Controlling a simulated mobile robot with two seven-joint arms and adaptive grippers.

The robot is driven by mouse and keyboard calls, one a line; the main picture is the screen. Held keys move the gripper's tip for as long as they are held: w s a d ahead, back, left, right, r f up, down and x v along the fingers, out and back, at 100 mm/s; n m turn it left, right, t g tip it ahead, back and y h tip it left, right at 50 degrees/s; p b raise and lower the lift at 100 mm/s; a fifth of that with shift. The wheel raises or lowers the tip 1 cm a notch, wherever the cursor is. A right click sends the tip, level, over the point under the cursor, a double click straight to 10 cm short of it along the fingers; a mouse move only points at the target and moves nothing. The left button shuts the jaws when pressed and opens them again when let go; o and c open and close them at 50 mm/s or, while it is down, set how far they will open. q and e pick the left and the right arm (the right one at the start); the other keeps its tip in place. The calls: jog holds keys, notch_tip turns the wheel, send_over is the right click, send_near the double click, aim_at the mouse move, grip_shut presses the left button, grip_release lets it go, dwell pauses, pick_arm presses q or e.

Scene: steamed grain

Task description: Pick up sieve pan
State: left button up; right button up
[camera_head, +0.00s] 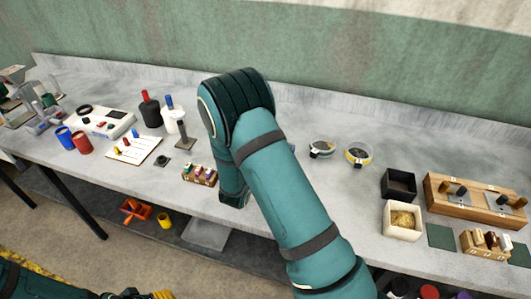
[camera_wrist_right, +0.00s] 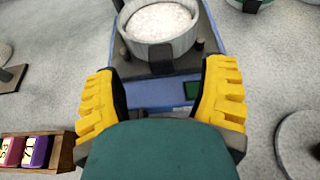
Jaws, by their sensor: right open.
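A round grey pan (camera_wrist_right: 160,28), which looks like the sieve pan, holds pale grain and sits on a blue device (camera_wrist_right: 165,92) in the right wrist view. My right gripper (camera_wrist_right: 163,88) is open, its yellow fingers apart on either side of the near part of the device. The pan is ahead of the fingertips and nothing is between them in grip. In the head view my right arm hides the right gripper and this pan. My left gripper (camera_head: 150,295) shows only partly at the bottom edge, so its opening is unclear.
A wooden rack of coloured blocks (camera_head: 199,175) is near the front edge, close left of the right gripper in the wrist view (camera_wrist_right: 38,150). Black (camera_head: 399,185) and white boxes (camera_head: 402,222) stand farther right.

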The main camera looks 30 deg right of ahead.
jog(key=x, duration=0.3)
jog(key=shift+d, duration=0.2)
grip_shut()
